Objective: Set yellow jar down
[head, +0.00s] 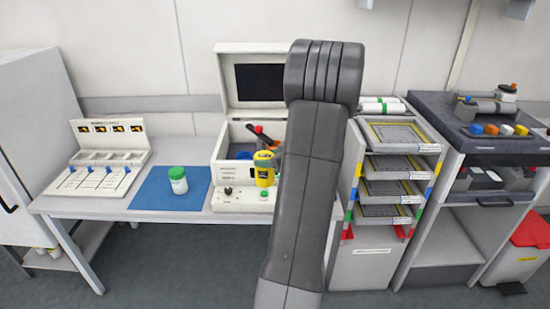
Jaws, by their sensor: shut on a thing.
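The yellow jar (264,176) shows in the head view just left of my raised arm, upright, in front of the open instrument box (231,160). My gripper (266,155) is at the top of this jar and shut on it. Much of the gripper is hidden behind my arm. I cannot tell whether the jar's bottom touches the box's front panel or hangs just above it. A white jar with a green lid (178,181) stands upright on the blue mat (150,190), left of the box.
A white rack with blue levers (107,172) stands at the table's left. The blue mat has free room around the green-lidded jar. A trolley of stacked trays (395,165) stands right of my arm, with a dark-topped bench (440,110) beyond. A red bin (530,235) is far right.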

